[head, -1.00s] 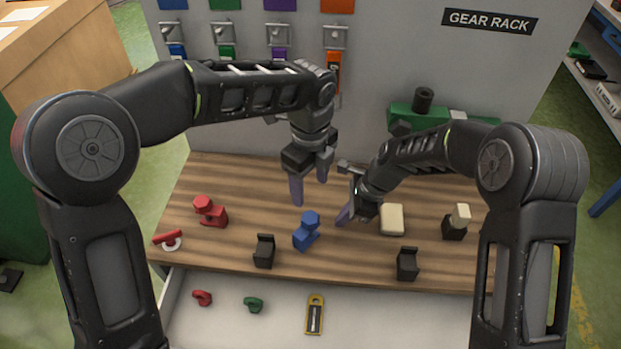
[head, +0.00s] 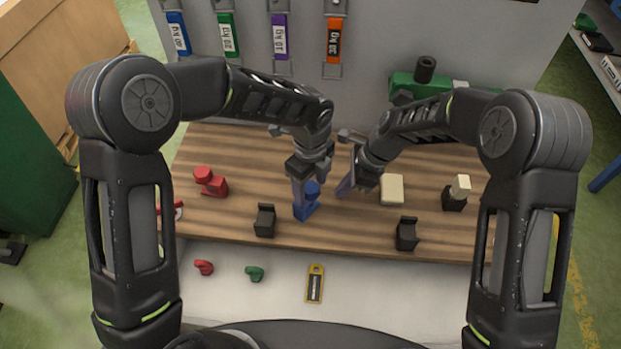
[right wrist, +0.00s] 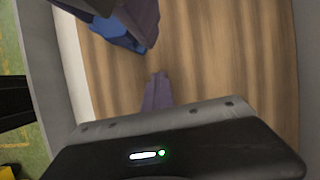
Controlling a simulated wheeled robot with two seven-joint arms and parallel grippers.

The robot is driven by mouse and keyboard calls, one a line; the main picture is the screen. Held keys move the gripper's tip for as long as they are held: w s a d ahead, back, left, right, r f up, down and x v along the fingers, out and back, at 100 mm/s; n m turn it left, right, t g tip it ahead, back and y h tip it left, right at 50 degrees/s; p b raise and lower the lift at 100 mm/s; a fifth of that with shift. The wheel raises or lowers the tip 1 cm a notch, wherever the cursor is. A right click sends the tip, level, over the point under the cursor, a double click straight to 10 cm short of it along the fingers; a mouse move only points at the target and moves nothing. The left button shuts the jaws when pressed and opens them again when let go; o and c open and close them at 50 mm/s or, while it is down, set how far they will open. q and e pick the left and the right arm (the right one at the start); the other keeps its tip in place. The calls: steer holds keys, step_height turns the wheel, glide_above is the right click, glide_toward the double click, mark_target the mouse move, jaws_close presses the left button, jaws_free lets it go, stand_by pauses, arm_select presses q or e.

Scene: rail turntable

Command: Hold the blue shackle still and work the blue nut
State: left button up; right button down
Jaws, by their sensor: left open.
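The blue shackle with its blue nut (head: 312,190) stands on the wooden board (head: 270,180) near its middle. My left gripper (head: 306,190) is open and points down at it. One purple finger is in front of the blue piece's left side; the other finger is mostly hidden, so I cannot tell whether they touch it. My right gripper (head: 345,187) is to the right of the blue piece, apart from it and low over the board. Its purple fingertips (right wrist: 157,92) show in the right wrist view, with part of the blue piece (right wrist: 115,32) above; their gap is unclear.
A red piece (head: 210,181) is at left, black brackets (head: 265,220) (head: 407,234) in front, a cream block (head: 391,190) and a cream-topped black block (head: 454,200) at right. A pale drawer (head: 380,290) in front holds small red, green and yellow things.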

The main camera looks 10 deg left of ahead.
arm_select(q)
jaws_close()
stand_by(1.2)
